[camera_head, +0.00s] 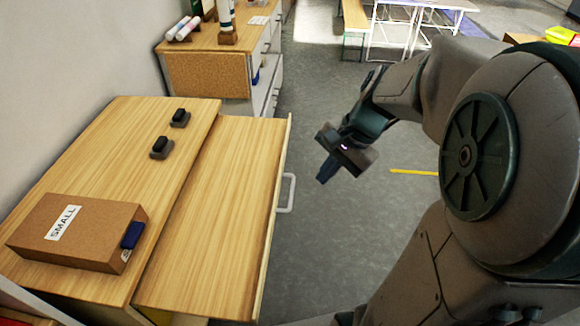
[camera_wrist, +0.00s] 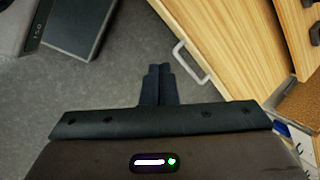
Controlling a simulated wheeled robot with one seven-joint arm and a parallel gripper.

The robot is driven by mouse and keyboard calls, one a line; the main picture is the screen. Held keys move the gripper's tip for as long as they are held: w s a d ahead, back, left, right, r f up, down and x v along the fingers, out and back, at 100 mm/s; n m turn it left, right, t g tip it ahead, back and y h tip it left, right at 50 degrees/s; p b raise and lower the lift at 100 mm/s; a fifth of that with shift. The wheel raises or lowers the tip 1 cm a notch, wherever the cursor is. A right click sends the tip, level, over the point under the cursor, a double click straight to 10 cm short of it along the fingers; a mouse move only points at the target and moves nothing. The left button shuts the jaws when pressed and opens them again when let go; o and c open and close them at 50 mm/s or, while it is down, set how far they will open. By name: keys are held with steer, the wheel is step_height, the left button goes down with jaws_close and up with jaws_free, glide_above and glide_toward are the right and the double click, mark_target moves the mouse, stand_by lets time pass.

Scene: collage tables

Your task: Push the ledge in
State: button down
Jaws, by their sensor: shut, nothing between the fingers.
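The ledge (camera_head: 215,220) is a light wooden pull-out board with a white handle (camera_head: 289,193) on its front edge. It sticks out to the right from under the wooden top of a cabinet (camera_head: 110,150). My gripper (camera_head: 325,172) hangs over the grey floor to the right of the handle, apart from it, fingers pointing down. In the wrist view my gripper (camera_wrist: 157,72) has its two fingers together with nothing between them. The ledge (camera_wrist: 225,50) and its handle (camera_wrist: 188,62) lie to the right of the fingers there.
Another cabinet (camera_head: 210,72) stands behind. Open floor (camera_head: 330,240) lies right of the ledge.

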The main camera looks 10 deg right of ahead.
steer(key=w+d+f+m+t+y+b, duration=0.1)
steer(key=w+d+f+m+y+b, duration=0.15)
steer(key=w+d+f+m, duration=0.35)
steer(key=w+d+f+m+y+b, duration=0.1)
steer(key=w+d+f+m+b, duration=0.1)
steer(key=w+f+m+b, duration=0.45)
steer(key=a+f+n+p, duration=0.2)
steer(key=a+f, duration=0.7)
steer(key=f, duration=0.1)
steer(key=shift+w+a+f, duration=0.15)
steer(key=shift+w+a, duration=0.05)
steer(key=shift+w, duration=0.05)
steer(key=shift+h, duration=0.25)
